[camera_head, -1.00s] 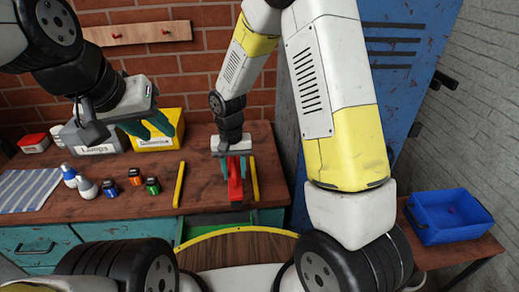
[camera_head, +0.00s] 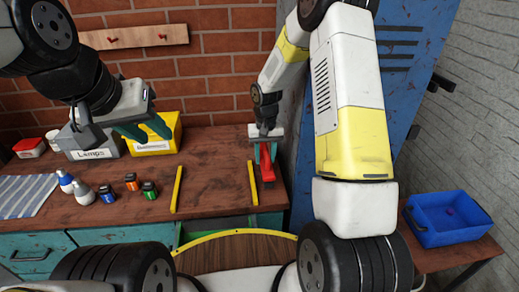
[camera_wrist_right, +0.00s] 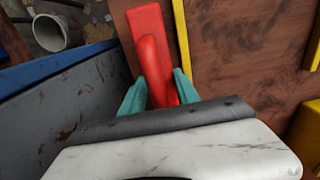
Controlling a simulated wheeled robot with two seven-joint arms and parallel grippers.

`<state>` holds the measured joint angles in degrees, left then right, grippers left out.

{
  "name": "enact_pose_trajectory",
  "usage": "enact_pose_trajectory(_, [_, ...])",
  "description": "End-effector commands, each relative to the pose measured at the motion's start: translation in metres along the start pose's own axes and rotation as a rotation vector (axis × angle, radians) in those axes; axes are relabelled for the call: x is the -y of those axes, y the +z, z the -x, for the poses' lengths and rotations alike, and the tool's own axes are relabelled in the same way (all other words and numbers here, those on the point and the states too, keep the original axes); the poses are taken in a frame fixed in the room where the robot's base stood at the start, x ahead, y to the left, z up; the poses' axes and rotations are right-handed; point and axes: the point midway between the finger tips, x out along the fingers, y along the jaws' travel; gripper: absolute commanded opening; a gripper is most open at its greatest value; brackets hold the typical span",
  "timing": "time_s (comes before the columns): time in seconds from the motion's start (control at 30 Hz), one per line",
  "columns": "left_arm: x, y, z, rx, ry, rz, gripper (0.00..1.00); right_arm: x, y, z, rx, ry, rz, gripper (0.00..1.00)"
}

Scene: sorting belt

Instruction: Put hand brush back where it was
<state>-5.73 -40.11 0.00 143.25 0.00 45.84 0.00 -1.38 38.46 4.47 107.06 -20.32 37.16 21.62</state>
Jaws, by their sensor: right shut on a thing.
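The red hand brush (camera_head: 267,168) is near the right end of the wooden workbench, just right of the right yellow strip (camera_head: 252,184). My right gripper (camera_head: 266,152) is shut on it. In the right wrist view the brush (camera_wrist_right: 150,50) lies between the teal fingers (camera_wrist_right: 160,92), its length pointing away from the gripper, with a yellow strip (camera_wrist_right: 181,35) close along its right side. Whether the brush touches the bench is not clear. My left gripper (camera_head: 145,131) is open and empty, in front of the yellow bin in the picture.
The workbench (camera_head: 215,165) is clear between the left yellow strip (camera_head: 176,190) and the right one. Several small bottles, a striped cloth (camera_head: 25,195), a grey bin (camera_head: 93,143) and a yellow bin (camera_head: 165,148) are at left. A blue locker (camera_head: 400,60) stands beside the bench's right end; a blue crate (camera_head: 440,238) is farther right.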

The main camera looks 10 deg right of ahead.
Motion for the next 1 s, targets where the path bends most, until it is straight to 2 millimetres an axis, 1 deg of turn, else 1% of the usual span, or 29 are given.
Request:
enact_pose_trajectory(0.1, [0.000,0.000,0.000,0.000,0.000,0.000,0.36,0.000,0.001,-0.018,0.004,0.000,0.000,0.00])
enact_pose_trajectory(0.2, [0.000,0.000,0.000,0.000,0.000,0.000,0.36,0.000,0.001,-0.028,0.003,0.000,0.001,0.00])
enact_pose_trajectory(0.53, [0.000,0.000,0.000,0.000,0.000,0.000,0.36,0.001,0.001,-0.030,0.001,0.000,0.000,0.00])
enact_pose_trajectory(0.57, [0.000,0.000,0.000,0.000,0.000,0.000,0.36,0.000,0.001,-0.031,0.001,0.000,0.000,0.40])
enact_pose_trajectory(0.6, [0.000,0.000,0.000,0.000,0.000,0.000,0.36,0.000,0.001,-0.030,0.001,0.000,0.000,0.47])
enact_pose_trajectory(0.67, [0.000,0.000,0.000,0.000,0.000,0.000,0.36,0.000,0.001,-0.030,0.001,0.000,0.000,0.59])
enact_pose_trajectory(1.0, [0.000,0.000,0.000,0.000,0.000,0.000,0.36,0.000,0.001,-0.029,0.001,0.000,0.000,0.59])
